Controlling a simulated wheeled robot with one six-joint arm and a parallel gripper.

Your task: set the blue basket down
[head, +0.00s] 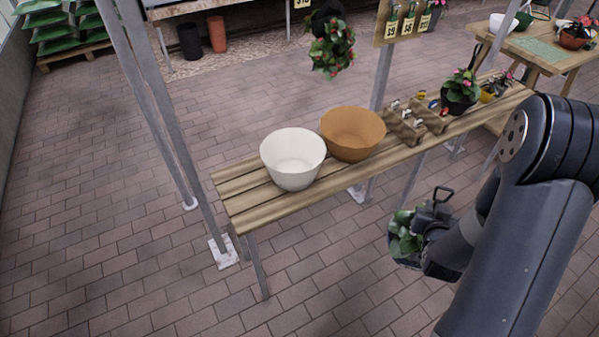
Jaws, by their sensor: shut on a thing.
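My gripper (432,222) is at the right of the head view, in front of the bench and apart from it. It is shut on a dark hanging planter (405,263) with green leaves (404,234), held above the brick floor. My gripper and wrist hide much of this planter, and its colour looks near black rather than blue. No clearly blue basket shows in this view. The slatted wooden bench (240,212) runs from the lower left to the upper right.
A white bowl (292,160) and an orange-brown bowl (353,134) stand on the bench. Beyond them are a wooden caddy (412,122) and a potted pink-flowered plant (459,92). A flowering plant (331,48) hangs behind the bench. Metal posts (150,100) stand behind it. The bench's left end is clear.

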